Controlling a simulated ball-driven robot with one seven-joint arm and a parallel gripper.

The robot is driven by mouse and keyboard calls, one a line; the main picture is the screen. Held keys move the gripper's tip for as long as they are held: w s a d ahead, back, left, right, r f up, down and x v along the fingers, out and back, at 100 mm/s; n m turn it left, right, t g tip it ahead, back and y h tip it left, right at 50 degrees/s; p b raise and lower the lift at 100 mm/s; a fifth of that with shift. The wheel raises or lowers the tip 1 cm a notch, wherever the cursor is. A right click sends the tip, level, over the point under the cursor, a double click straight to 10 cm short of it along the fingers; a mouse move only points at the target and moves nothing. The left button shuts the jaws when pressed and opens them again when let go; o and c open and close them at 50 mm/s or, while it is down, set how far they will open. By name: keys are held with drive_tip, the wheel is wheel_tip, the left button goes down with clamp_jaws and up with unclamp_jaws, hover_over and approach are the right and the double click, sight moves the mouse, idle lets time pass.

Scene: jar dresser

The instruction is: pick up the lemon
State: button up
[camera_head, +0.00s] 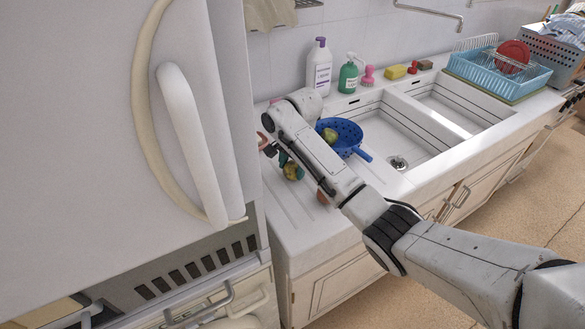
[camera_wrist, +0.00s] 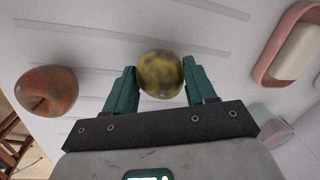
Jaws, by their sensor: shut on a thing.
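The lemon, a mottled dark-yellow round fruit (camera_wrist: 160,75), sits between the two green fingers of my gripper (camera_wrist: 161,68) in the wrist view. Both fingers touch its sides, and my gripper is shut on it. In the head view the lemon (camera_head: 292,172) shows at the end of my arm, over the white ribbed drainboard left of the sink. My gripper (camera_head: 286,164) is partly hidden there by my wrist. I cannot tell whether the lemon still touches the surface.
A reddish apple (camera_wrist: 47,91) lies left of my gripper. A pink soap dish (camera_wrist: 270,62) with a pale bar is at the right. A blue colander (camera_head: 347,138) holding a yellow-green fruit (camera_head: 330,135) stands behind my arm, beside the sink (camera_head: 405,140). The fridge (camera_head: 110,130) rises close at left.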

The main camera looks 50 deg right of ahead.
drive_tip(key=shift+r, duration=0.1)
drive_tip(key=shift+r, duration=0.2)
drive_tip(key=s+r+p, duration=0.6)
drive_tip(key=s+r, duration=0.6)
drive_tip(key=s, duration=0.2)
drive_tip(key=shift+a+r, duration=0.2)
drive_tip(key=shift+a, duration=0.15)
